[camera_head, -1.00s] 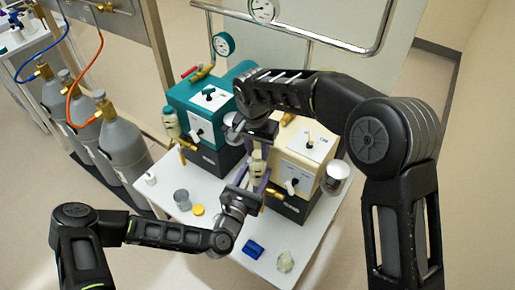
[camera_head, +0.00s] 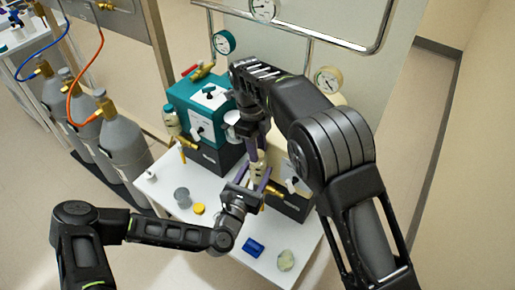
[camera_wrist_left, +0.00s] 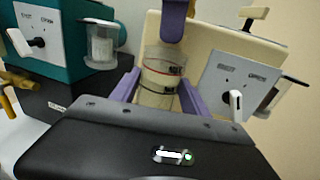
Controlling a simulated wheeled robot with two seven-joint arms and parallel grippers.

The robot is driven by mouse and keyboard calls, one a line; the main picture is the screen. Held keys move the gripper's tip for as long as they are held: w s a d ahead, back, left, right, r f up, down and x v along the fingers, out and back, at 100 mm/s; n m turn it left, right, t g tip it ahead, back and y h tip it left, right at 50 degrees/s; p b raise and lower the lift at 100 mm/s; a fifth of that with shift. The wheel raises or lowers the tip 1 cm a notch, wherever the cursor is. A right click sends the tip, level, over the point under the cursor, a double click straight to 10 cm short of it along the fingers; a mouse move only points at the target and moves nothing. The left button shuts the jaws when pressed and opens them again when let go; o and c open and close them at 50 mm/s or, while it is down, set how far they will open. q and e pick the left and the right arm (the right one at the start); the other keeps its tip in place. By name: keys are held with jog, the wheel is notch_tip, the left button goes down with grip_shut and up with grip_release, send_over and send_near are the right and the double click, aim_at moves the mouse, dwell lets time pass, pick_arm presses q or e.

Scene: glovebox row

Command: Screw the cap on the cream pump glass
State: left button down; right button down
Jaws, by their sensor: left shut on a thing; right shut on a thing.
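The cream pump glass (camera_wrist_left: 158,82), a clear jar with a pale lower part and a dark ring, stands upright in my left gripper (camera_wrist_left: 158,92). Its purple fingers are shut on both sides of it. In the head view the left gripper (camera_head: 248,182) reaches in from the lower left, in front of the cream pump (camera_wrist_left: 225,75). My right gripper (camera_head: 258,150) points down from above, right over the glass, shut at its top. One purple finger (camera_wrist_left: 173,22) shows in the wrist view. The cap between its fingers is hidden, so its seating cannot be told.
The teal pump (camera_head: 195,105) stands to the left, with a glass jar (camera_wrist_left: 102,45) on its side. Gas cylinders (camera_head: 125,140) stand left.

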jog(key=shift+m, duration=0.4)
jog(key=c, duration=1.1)
grip_release()
jog(key=shift+w+r, duration=0.1)
jog(key=shift+r, duration=2.25)
